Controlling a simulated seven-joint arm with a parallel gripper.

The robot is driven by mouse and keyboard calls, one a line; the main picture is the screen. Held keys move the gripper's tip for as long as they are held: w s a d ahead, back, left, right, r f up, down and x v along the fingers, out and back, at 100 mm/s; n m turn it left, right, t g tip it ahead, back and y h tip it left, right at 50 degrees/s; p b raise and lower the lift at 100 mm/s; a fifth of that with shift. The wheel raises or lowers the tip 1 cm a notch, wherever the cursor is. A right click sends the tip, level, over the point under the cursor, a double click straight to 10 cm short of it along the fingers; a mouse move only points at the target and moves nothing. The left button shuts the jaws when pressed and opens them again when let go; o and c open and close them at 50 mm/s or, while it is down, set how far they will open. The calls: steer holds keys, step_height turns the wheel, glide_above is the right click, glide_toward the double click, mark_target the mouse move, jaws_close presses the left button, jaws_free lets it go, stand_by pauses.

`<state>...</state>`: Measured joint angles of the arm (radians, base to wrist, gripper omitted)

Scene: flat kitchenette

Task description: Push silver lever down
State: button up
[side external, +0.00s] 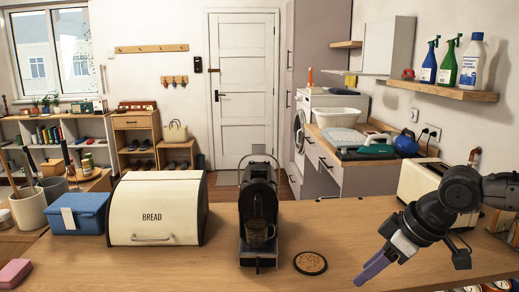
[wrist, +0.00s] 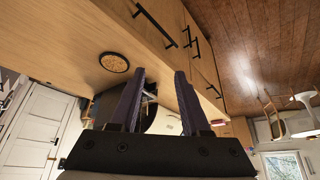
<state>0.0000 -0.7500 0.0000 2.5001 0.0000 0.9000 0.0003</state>
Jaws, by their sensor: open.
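A black coffee machine (side external: 258,205) stands upright on the wooden counter, with a glass cup (side external: 258,234) under its spout. A thin silver-looking lever (side external: 259,156) arches up above the top of the machine. My gripper (side external: 362,277) is low over the counter's right part, to the right of the machine and apart from it. Its purple fingers point down and left. In the wrist view the fingers (wrist: 161,75) stand apart with nothing held between them. A dark shape partly hidden behind them there is unclear.
A round cork coaster (side external: 310,263) lies between the machine and my gripper; it also shows in the wrist view (wrist: 114,62). A cream bread box (side external: 157,207) stands left of the machine. A cream toaster (side external: 420,181) is behind my arm. The counter right of the machine is mostly clear.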

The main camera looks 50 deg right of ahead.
steer(key=shift+s+a+f+m, duration=0.15)
steer(key=shift+s+a+m, duration=0.1)
steer(key=shift+m, duration=0.25)
steer(key=shift+c, duration=0.3)
steer(key=w+a+r+m+g+y, duration=0.25)
steer(key=a+r+m+y, duration=0.25)
steer(key=a+r+m, duration=0.25)
steer(key=w+r+m+t+y, duration=0.2)
steer(key=w+r+m+y, duration=0.55)
steer(key=w, duration=0.75)
steer(key=w+d+r+m+t+y, duration=0.1)
steer(key=w+d+r+m+t, duration=0.1)
steer(key=w+d+m, duration=0.4)
steer(key=w+d+r+m+t, duration=0.2)
steer(key=w+d, duration=0.2)
steer(key=d, duration=0.4)
steer(key=m+t+h, duration=0.2)
steer(key=m+t, duration=0.3)
glide_toward(262, 145)
steer(key=x, duration=1)
steer(key=shift+w+d, duration=0.1)
